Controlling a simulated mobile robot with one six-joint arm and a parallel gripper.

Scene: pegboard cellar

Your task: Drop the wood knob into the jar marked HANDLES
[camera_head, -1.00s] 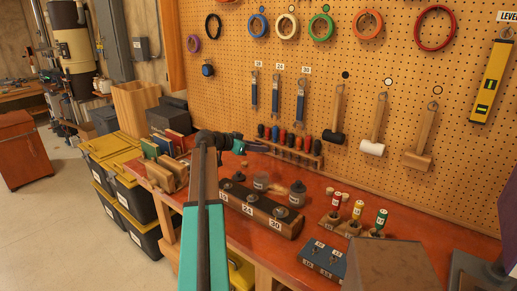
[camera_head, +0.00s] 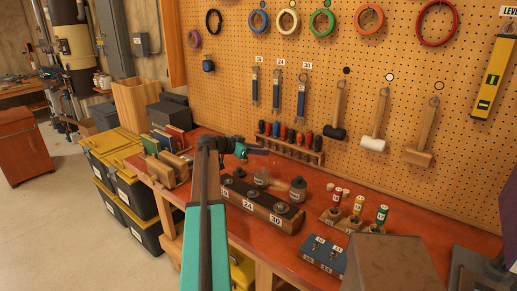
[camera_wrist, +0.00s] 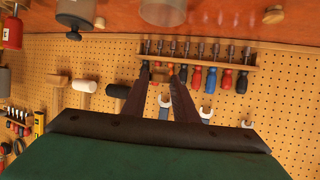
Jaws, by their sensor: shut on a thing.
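My gripper (camera_head: 258,149) is above the bench near the pegboard. In the wrist view my gripper (camera_wrist: 159,72) has its two dark fingers closed to a narrow gap; the wood knob between them is hard to make out. A clear jar (camera_head: 262,178) stands on the bench below and a little right of my gripper; it also shows at the top of the wrist view (camera_wrist: 163,12). A dark-topped jar (camera_head: 298,187) with a pale label stands right of it. I cannot read the word HANDLES on either jar.
A wooden block marked 24 and 30 (camera_head: 262,208) stands in front of the jars. A rack of screwdrivers (camera_head: 290,147) is behind my gripper. A small tan thing (camera_wrist: 273,15) lies on the bench. Labelled bottles (camera_head: 358,207) stand at right.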

